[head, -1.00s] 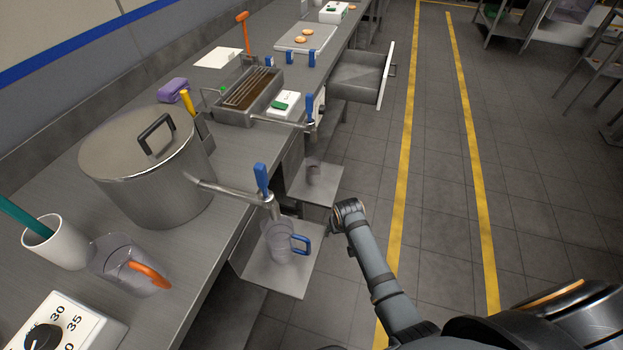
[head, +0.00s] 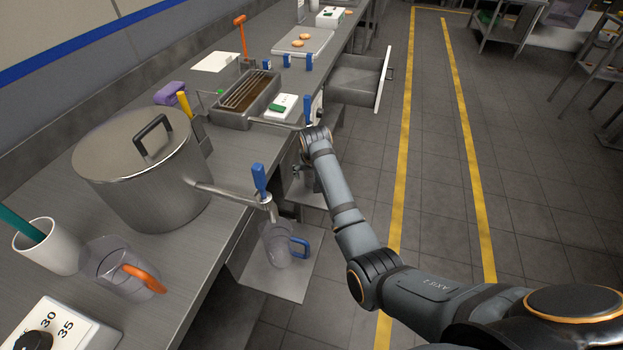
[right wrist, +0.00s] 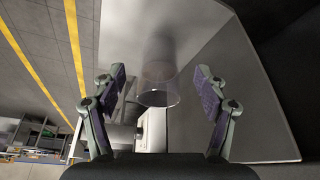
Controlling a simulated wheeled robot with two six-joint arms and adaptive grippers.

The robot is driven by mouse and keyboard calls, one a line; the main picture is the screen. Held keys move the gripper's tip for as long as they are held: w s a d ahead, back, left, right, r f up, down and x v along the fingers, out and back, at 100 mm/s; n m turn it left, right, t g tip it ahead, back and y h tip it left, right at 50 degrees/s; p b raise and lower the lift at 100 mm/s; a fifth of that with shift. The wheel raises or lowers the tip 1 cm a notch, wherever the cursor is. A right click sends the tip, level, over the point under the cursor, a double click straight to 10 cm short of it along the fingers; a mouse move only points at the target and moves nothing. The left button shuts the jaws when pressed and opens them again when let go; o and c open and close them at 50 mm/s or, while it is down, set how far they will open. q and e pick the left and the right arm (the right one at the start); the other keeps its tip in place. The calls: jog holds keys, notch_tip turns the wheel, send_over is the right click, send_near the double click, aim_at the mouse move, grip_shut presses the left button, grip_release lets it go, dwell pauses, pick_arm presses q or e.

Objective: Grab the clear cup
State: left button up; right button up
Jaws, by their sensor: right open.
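The clear cup (right wrist: 158,88) is a small see-through cup without a visible handle. In the right wrist view it stands on a grey metal shelf, ahead of and between my right fingers. My right gripper (right wrist: 160,76) is open, with one finger pad on each side and a gap to the cup on both sides. In the head view my right gripper (head: 299,174) is low at the far shelf below the far tap, partly hidden by my wrist. The cup is hard to make out there behind my arm. My left gripper is not in view.
A clear jug with a blue handle (head: 278,246) stands on the nearer shelf (head: 272,282) under the near tap (head: 262,190). A large pot (head: 140,175) and an orange-handled jug (head: 110,262) stand on the counter. An open drawer (head: 352,80) juts out beyond my wrist.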

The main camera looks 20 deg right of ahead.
aim_at(312, 179)
jog(key=x, duration=0.6)
jog(key=shift+w+d+f+b, duration=0.1)
jog(key=shift+w+f+b, duration=0.05)
jog(key=shift+w+b, duration=0.15)
jog(key=shift+s, duration=0.1)
jog(key=c, duration=1.5)
jog(key=shift+o, duration=0.2)
jog(key=shift+r, duration=0.2)
jog(key=shift+r, duration=0.2)
jog(key=s+d, duration=1)
jog(key=d, duration=0.5)
